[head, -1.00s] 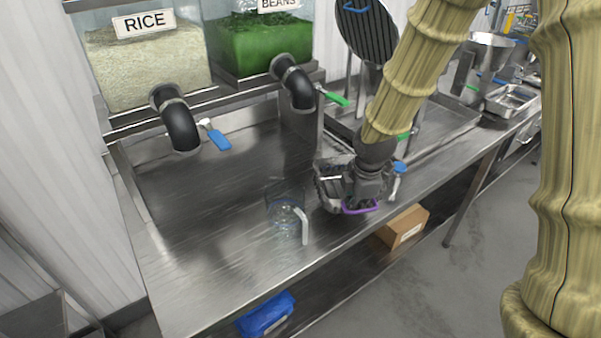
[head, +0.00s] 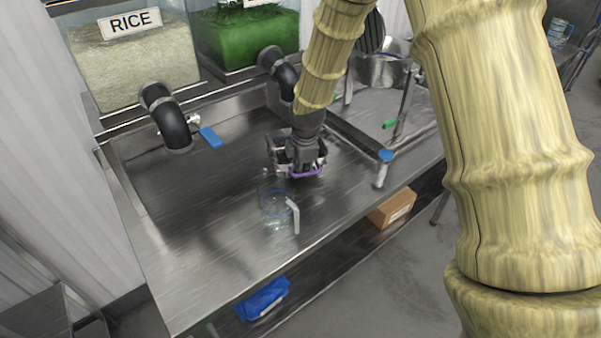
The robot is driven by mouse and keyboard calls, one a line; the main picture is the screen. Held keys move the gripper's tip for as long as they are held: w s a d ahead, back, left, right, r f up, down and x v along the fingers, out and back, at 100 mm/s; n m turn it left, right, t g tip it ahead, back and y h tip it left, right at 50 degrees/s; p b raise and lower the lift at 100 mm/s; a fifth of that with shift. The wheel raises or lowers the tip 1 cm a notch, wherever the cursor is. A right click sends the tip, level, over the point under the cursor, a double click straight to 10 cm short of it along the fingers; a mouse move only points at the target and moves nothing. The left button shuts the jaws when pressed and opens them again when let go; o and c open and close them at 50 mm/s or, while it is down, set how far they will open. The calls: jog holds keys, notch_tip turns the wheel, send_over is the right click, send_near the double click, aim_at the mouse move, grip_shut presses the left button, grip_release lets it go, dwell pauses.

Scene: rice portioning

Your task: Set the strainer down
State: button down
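The strainer (head: 275,152) is a dark metal basket with a purple part (head: 309,173) at its front right. It is over the steel counter (head: 215,245), behind and right of a clear pitcher. My gripper (head: 305,162) points down at the strainer's right side, by the purple part, and the strainer has moved along with it. The gripper looks shut on the strainer, though its fingertips are mostly hidden. I cannot tell whether the strainer's base touches the counter.
The clear pitcher (head: 272,205) with a pale handle stands near the front edge. Rice (head: 135,65) and green bean (head: 245,38) dispensers are behind, with black spouts. Bare counter lies to the left.

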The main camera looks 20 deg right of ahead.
jog(key=shift+w+a, duration=0.25)
jog(key=shift+w, duration=0.1)
jog(key=shift+f+p, duration=0.9)
jog(key=shift+f, duration=0.85)
jog(key=shift+f, duration=0.1)
jog(key=c, duration=1.6)
grip_release()
jog(key=shift+c, duration=0.2)
notch_tip(320, 180, up, 12)
jog(key=s+b, duration=0.2)
jog(key=b, duration=0.1)
jog(key=shift+s, duration=0.15)
